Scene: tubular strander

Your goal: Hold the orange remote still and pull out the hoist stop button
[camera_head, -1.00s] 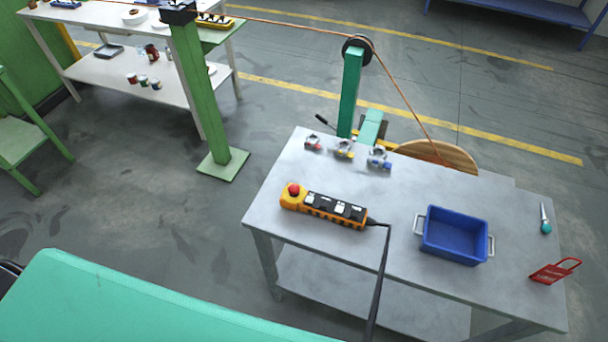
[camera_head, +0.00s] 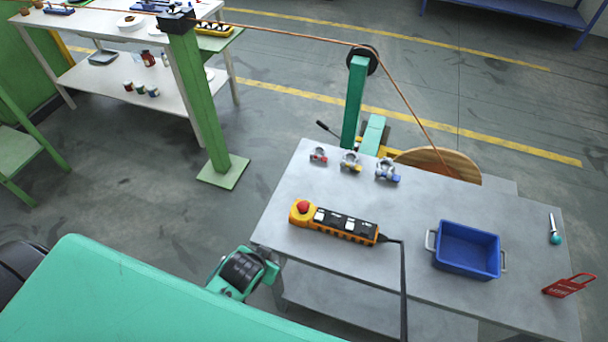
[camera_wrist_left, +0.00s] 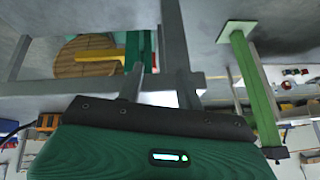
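The orange remote (camera_head: 335,224) lies flat on the grey table, its black keys facing up and its cable leaving at the right end. The red hoist stop button (camera_head: 302,207) sits in a yellow collar at its left end. My left gripper (camera_head: 268,272) has its green and black wrist just off the table's front left corner, below and left of the remote and apart from it; its fingers are hard to see there. In the left wrist view its two grey fingers (camera_wrist_left: 160,88) stand apart with nothing between them. My right gripper is not in view.
The grey table (camera_head: 335,262) also bears a blue bin (camera_head: 466,250), three small shackle-like parts (camera_head: 351,162) along the back, a red tag (camera_head: 569,285) and a teal-tipped tool (camera_head: 555,230). A green post (camera_head: 205,100) stands left. The tabletop around the remote is mostly clear.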

